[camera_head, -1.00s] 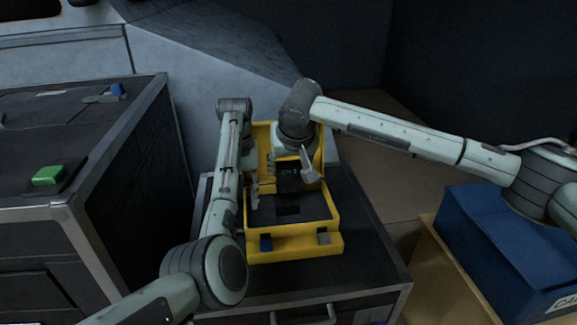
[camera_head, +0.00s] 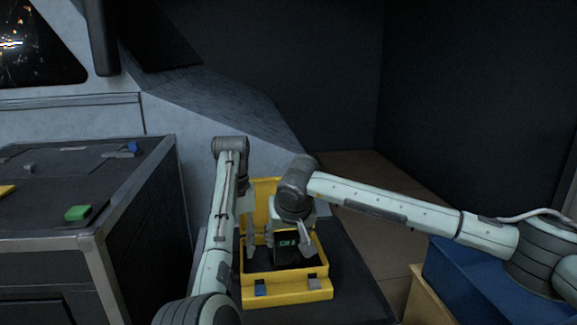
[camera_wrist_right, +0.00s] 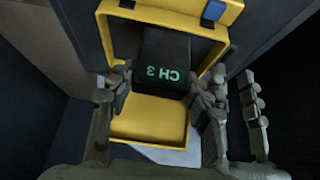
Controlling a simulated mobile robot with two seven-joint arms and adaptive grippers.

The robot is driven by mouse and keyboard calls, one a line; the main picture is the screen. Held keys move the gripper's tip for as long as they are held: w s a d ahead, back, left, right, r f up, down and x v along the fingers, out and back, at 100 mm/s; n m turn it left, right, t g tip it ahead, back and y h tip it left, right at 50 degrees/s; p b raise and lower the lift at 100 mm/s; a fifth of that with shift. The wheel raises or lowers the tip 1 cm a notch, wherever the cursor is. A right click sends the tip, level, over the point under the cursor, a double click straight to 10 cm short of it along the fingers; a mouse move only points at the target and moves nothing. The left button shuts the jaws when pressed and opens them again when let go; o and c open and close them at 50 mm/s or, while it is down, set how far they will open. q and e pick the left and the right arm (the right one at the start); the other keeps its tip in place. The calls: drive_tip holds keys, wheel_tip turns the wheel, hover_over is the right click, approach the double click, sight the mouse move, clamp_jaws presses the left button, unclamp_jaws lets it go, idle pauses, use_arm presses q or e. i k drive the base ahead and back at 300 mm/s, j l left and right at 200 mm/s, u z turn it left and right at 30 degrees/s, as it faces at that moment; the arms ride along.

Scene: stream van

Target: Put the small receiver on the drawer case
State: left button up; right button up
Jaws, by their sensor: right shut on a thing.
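The small receiver (camera_head: 287,242) is a black box with a green "CH 3" display. It also shows in the right wrist view (camera_wrist_right: 162,62). My right gripper (camera_head: 292,232) is shut on it, with a finger at each side, over the open yellow case (camera_head: 290,297). I cannot tell whether the receiver touches the case's inside. My left gripper (camera_head: 255,248) hangs just left of the receiver at the yellow case; its opening is unclear. A dark, metal-edged drawer case (camera_head: 75,240) stands at the left, and another dark cabinet (camera_head: 352,290) is under the yellow case.
On the left case's top are a green block (camera_head: 77,213), a small blue piece (camera_head: 133,147) and a yellow item at the picture edge. Much of that top is bare. A blue box (camera_head: 455,285) stands low at the right, under my right arm.

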sight(30, 210)
drive_tip(key=k+l, duration=0.15)
drive_tip(key=k, duration=0.45)
drive_tip(key=k+l, duration=0.15)
drive_tip(key=k, duration=0.45)
